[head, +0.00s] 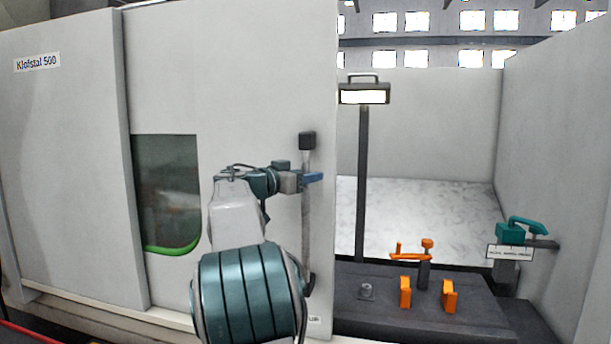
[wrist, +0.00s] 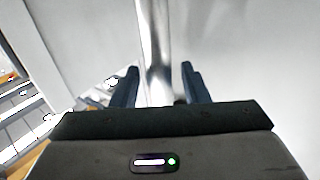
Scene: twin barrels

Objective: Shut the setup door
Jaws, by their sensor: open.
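The setup door (head: 235,70) is a pale grey panel with a dark green-edged window. It stands open, with the opening to its right. Its handle is a vertical metal bar (head: 307,225) near the door's right edge, with dark end mounts. My gripper (head: 314,178) is at the upper part of this bar, its blue fingers open. In the wrist view the bar (wrist: 153,40) runs between the two open fingers of my gripper (wrist: 160,85). I see no finger clearly pressing on it. My arm hides part of the door's lower area.
Through the opening are a lamp on a post (head: 364,93), a dark bench (head: 380,307) with orange fixtures (head: 449,297), and a teal clamp (head: 511,233) with a label at the right. A fixed panel marked Klofstal 500 (head: 60,150) stands left of the door.

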